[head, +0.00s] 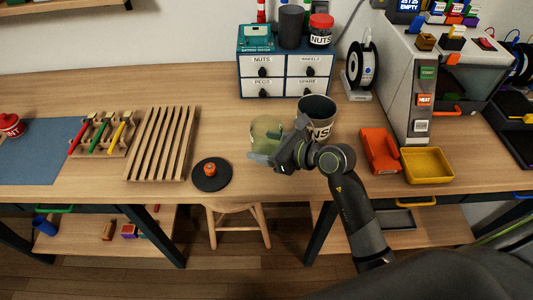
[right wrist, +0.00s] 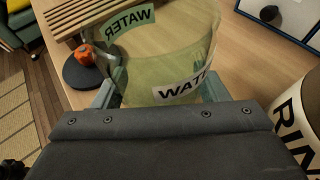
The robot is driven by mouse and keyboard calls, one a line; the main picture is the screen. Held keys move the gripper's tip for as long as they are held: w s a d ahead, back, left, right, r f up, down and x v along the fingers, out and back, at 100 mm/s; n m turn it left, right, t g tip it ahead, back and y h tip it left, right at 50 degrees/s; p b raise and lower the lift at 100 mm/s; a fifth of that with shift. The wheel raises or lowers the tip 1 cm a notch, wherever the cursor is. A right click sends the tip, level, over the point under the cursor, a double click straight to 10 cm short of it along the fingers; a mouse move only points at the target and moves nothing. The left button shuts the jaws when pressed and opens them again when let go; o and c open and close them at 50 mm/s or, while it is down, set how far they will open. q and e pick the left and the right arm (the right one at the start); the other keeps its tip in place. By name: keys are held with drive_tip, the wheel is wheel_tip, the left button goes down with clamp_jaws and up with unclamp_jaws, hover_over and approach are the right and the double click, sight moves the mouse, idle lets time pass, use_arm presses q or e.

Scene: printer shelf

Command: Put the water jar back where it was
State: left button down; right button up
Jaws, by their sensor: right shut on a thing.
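The water jar (head: 267,132) is a clear, pale green-yellow vessel, over the table between the slatted rack and the dark grey jar. In the right wrist view the jar (right wrist: 165,50) fills the top middle, with WATER labels showing. My right gripper (head: 272,158) is shut on the jar's near side, with a finger at each side of it in the wrist view (right wrist: 158,92). The gripper and wrist hide part of the jar. I cannot tell whether its base touches the table. My left gripper is not in view.
The dark grey rinse jar (head: 318,106) stands close to the right of the water jar. A black round mat (head: 199,184) with an orange piece is to the left, beside the slatted rack (head: 160,145). Drawers (head: 290,68) stand behind.

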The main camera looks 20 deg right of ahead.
drive_tip(key=shift+f, duration=1.55)
drive_tip(key=shift+f, duration=0.1)
drive_tip(key=o, duration=1.3)
drive_tip(key=v, duration=1)
drive_tip(key=shift+s+d+r+b, duration=0.2)
drive_tip(key=shift+s+b, duration=0.1)
drive_tip(key=shift+b, duration=0.05)
drive_tip(key=shift+s+d+r, duration=0.35)
drive_tip(key=shift+s, duration=0.15)
